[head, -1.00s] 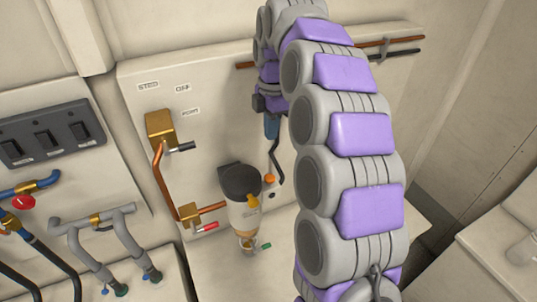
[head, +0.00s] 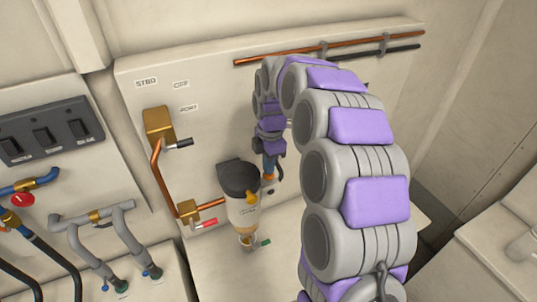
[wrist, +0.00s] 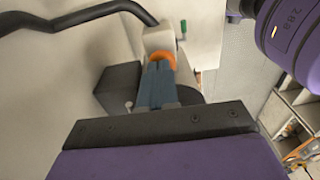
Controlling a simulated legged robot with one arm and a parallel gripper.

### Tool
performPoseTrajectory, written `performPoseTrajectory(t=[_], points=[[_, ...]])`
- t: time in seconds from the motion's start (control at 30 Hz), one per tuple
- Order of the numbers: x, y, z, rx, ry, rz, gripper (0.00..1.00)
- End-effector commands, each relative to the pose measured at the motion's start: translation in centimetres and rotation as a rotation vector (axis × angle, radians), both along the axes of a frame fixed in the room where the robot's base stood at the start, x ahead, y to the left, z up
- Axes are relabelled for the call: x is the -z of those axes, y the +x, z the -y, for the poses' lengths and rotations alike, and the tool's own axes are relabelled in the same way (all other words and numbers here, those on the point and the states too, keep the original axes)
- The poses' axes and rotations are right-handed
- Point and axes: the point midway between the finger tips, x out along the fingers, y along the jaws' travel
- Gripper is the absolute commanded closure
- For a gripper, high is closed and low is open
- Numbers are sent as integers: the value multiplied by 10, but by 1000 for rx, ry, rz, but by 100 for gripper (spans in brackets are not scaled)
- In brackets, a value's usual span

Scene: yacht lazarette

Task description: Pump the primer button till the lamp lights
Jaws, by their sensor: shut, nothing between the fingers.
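The orange primer button (wrist: 162,57) shows in the wrist view just past the tips of my gripper (wrist: 157,70). The blue fingers are shut with nothing between them and cover part of the button. They seem to be at it, but I cannot tell whether they press it. I see no lit lamp.
Left of the filter are brass valves (head: 160,125) with a copper pipe, and a valve with a red handle (head: 207,222). A switch panel (head: 50,132) is at far left. Copper and black pipes (head: 330,47) run along the top of the panel. The right side is clear.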

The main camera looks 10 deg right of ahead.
Motion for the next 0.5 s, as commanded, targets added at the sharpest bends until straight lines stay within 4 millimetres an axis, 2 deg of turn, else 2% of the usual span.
performPoseTrajectory(t=[0.4, 0.5], points=[[4, 0, 0, 0, 0, 1, 100], [12, 0, -1, 0, 1, -1, 100]])
